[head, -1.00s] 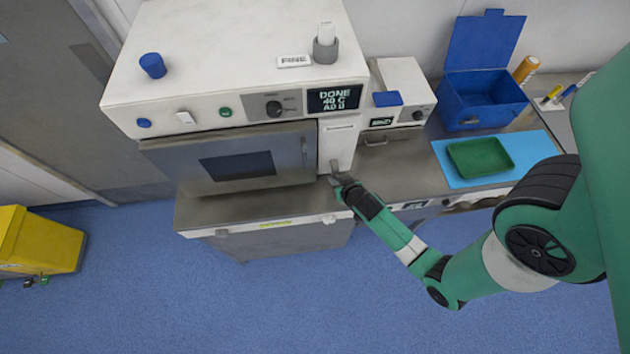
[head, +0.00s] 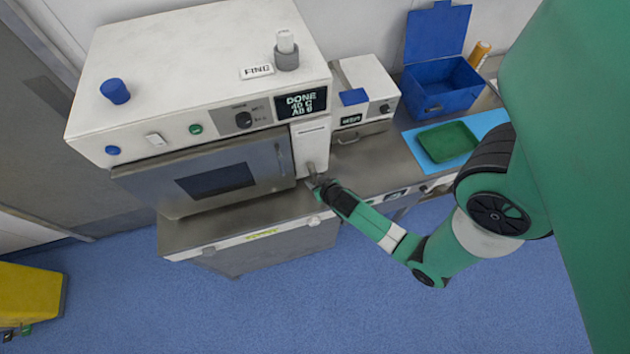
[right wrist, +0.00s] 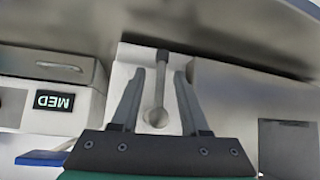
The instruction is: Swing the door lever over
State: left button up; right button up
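The door lever (right wrist: 161,88) is a slim grey bar with a dark end and a rounded knob-like end. It sits on the white panel right of the oven-like unit's door (head: 240,165), a metal door with a dark window. In the head view the lever (head: 311,168) is small and partly hidden by my right gripper (head: 316,181). In the right wrist view my right gripper (right wrist: 159,76) is open, with one finger on each side of the lever and gaps showing. I cannot tell whether the door is fully closed. My left gripper is out of view.
The white unit (head: 200,60) shows "DONE" on its display. A smaller device (head: 368,85) stands to its right, then a blue box (head: 440,88) and a green tray (head: 447,142) on a blue mat. A yellow bin (head: 30,300) stands on the floor at left.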

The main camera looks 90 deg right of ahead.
jog(key=p+v, duration=0.1)
jog(key=v, duration=1)
jog(key=shift+a+r+p, duration=0.15)
jog(key=shift+r+p, duration=0.05)
jog(key=shift+p, duration=0.15)
jog(key=shift+s, duration=0.15)
